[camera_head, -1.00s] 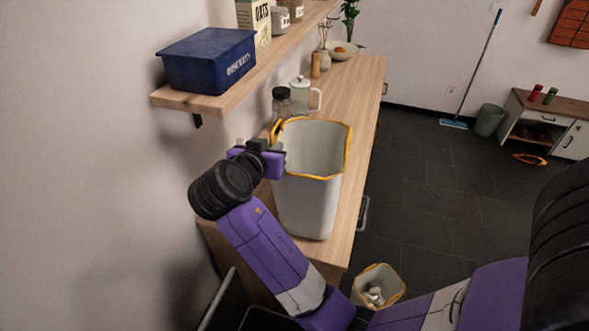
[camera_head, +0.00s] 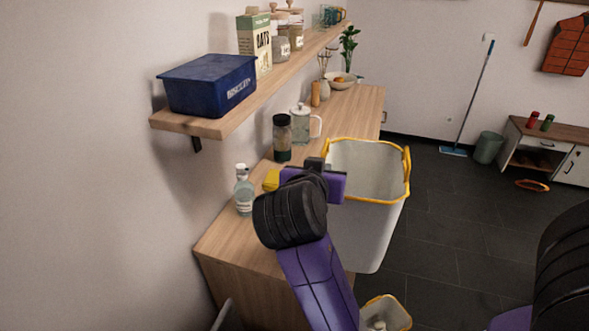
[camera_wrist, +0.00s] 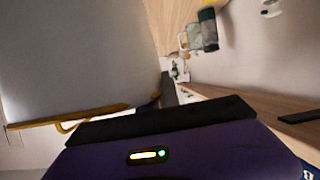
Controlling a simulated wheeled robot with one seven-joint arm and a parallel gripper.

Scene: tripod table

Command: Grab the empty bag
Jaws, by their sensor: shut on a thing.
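The empty bag (camera_head: 368,230) is a tall, pale grey, open-topped bag with a yellow rim and yellow handles. It hangs roughly upright at the right edge of the wooden counter, partly beyond it over the floor. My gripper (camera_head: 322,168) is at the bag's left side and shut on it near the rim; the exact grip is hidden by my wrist. In the wrist view the bag (camera_wrist: 70,55) fills the left side, with a yellow handle beside my gripper (camera_wrist: 160,120). Its visible interior looks empty.
A clear bottle (camera_head: 243,190), a dark-lidded jar (camera_head: 282,138) and a glass pitcher (camera_head: 301,124) stand on the counter (camera_head: 225,240). A shelf with a blue box (camera_head: 208,85) overhangs the left. A smaller yellow-rimmed bag (camera_head: 397,305) with contents is on the floor below.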

